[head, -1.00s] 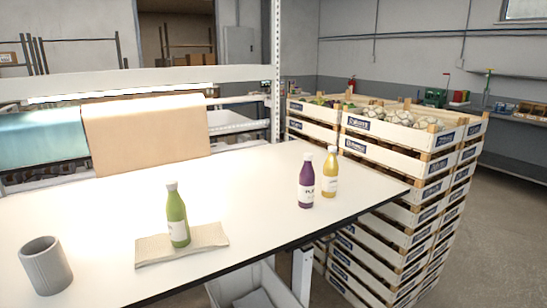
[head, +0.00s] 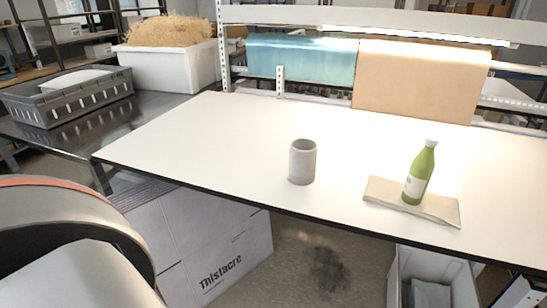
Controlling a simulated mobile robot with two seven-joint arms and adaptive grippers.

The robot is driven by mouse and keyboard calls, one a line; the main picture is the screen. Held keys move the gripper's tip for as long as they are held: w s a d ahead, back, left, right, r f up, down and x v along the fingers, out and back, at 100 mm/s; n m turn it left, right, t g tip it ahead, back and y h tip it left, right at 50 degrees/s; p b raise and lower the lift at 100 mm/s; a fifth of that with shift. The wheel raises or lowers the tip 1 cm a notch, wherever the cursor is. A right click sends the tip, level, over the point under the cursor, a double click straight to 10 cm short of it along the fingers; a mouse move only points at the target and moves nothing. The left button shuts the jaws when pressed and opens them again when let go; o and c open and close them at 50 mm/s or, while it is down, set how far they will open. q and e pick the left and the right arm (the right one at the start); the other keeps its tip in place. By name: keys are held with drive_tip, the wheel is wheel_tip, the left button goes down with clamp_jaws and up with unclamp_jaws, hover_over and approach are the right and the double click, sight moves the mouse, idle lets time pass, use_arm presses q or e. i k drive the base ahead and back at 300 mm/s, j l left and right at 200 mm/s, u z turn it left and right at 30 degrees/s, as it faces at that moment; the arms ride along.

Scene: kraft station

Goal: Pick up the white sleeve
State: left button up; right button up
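The white sleeve (head: 302,162) appears to be the pale grey-white, open-topped cylinder standing upright near the front edge of the white table in the head view. Nothing touches it. To its right a green bottle (head: 420,172) with a white cap and label stands on a flat, cream-coloured folded piece (head: 440,207). Neither of my grippers shows in the head view. A large rounded part of my own body fills the lower left.
The white tabletop (head: 220,140) is clear left of the cylinder. Brown paper (head: 420,80) and a teal roll (head: 300,57) hang behind. A grey crate (head: 70,98) and a white tub (head: 170,68) stand left. A box (head: 220,250) and a bin (head: 395,275) are below.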

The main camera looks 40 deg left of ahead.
sight(303, 152)
drive_tip(key=u, duration=1.05)
